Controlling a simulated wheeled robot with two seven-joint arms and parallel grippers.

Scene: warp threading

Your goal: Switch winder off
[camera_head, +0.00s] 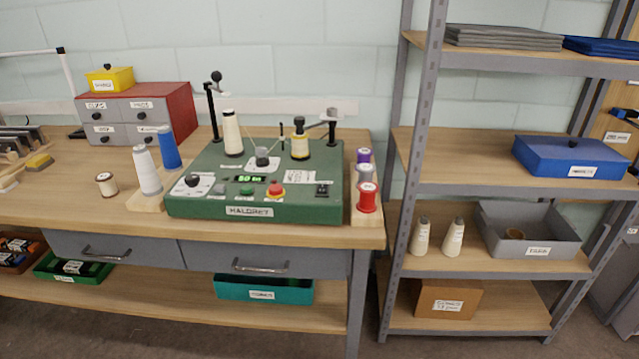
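The green winder (240,206) labelled HALDRET stands on the wooden workbench. Its small display (251,179) is lit with green characters. On its front panel are a black knob (192,181) on a white plate, a green button (247,191), a red button with a yellow surround (276,190) and a black switch (322,190) at the right. The switch's position is too small to tell. Neither of my grippers is in view.
White and blue cones (148,170) stand on a wooden block left of the winder. Purple, grey and red spools (367,195) stand close on its right. A red drawer cabinet (182,104) is behind left. A metal shelf rack (424,130) stands right of the bench.

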